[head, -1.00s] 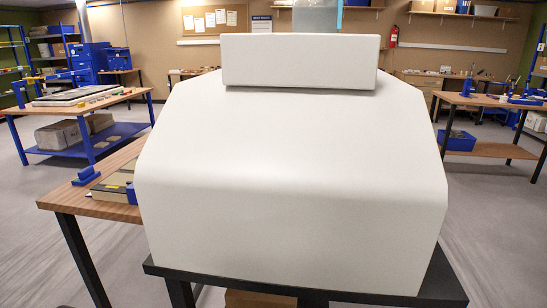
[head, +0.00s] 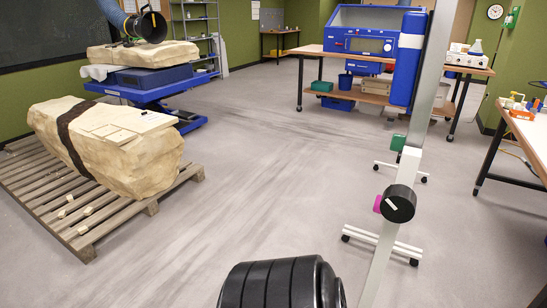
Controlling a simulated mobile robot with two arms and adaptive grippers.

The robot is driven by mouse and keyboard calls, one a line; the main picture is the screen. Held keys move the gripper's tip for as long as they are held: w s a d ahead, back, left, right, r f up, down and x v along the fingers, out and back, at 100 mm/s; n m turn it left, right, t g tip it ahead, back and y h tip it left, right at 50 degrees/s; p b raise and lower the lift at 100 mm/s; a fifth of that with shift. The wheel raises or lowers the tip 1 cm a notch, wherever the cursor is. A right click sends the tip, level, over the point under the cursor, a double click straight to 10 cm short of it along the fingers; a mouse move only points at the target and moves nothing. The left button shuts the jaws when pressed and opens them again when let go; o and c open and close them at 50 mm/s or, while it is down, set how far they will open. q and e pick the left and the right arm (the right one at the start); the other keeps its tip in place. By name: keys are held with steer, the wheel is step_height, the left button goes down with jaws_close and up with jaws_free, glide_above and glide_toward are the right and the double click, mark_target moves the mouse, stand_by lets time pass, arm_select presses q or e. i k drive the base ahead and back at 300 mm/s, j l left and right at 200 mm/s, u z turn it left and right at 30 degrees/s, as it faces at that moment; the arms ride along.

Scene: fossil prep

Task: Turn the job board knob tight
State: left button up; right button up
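A black round knob (head: 398,203) with a white pointer line sits on the side of a white upright post (head: 383,245). The post seems to belong to the job board stand, seen nearly edge-on at right of centre. The pointer line slants. I cannot tell from this how tight the knob is. A magenta piece (head: 377,204) shows on the knob's left, and a green piece (head: 397,143) is higher up by the post. The stand's feet (head: 383,243) have black casters.
A wooden pallet (head: 150,205) with a large pale block (head: 110,150) is at left, before a blue lift table (head: 160,92). A blue cabinet (head: 368,40) stands on a bench behind. A white-topped table (head: 525,140) is at right. The grey floor between is clear.

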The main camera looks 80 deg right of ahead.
mark_target(398, 203)
steer(key=k+z, duration=0.45)
steer(key=k+l+z, duration=0.2)
steer(key=z, duration=0.3)
steer(key=k, duration=0.05)
